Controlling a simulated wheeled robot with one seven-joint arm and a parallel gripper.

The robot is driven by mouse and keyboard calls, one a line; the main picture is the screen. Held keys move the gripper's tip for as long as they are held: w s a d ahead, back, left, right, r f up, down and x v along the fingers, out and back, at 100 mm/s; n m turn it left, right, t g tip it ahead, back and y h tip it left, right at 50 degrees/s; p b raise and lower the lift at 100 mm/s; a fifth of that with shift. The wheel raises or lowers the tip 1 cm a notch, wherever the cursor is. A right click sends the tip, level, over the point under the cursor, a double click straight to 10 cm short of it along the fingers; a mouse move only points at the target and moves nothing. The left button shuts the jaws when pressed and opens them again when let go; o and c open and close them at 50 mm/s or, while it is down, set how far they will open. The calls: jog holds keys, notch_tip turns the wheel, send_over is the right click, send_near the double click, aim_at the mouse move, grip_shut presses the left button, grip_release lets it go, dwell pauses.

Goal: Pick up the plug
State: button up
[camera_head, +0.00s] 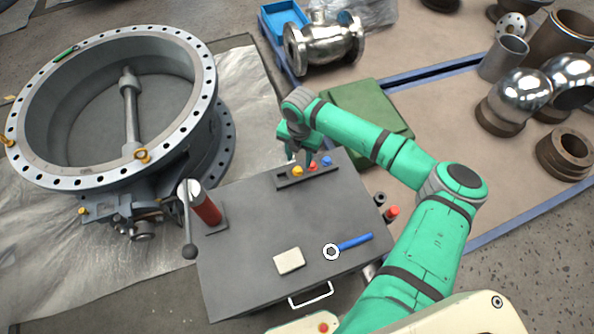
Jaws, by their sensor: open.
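Small coloured pieces stand in a dark rack (284,182) at the back of the grey worktop (250,235): yellow (297,171), red (313,166) and blue (327,161). They may be plugs; I cannot tell which one is the task's plug. My green gripper (303,161) is open, pointing down just above and behind the rack, close to the yellow and red pieces. No held object shows between its fingers. Its exact height and whether it touches a piece are unclear.
A blue-handled tool (353,242) and a beige block (289,260) lie on the worktop. A red post with a lever (205,208) stands at its left. A large flanged valve (200,110) is left; metal fittings (522,90) are right. The worktop's middle is clear.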

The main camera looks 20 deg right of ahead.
aim_at(298, 169)
jog(key=shift+s+a+f, duration=0.1)
jog(key=shift+a+f, duration=0.05)
jog(key=shift+f, duration=1.2)
jog(key=shift+a+f, duration=0.1)
jog(key=shift+f, duration=1.2)
grip_shut()
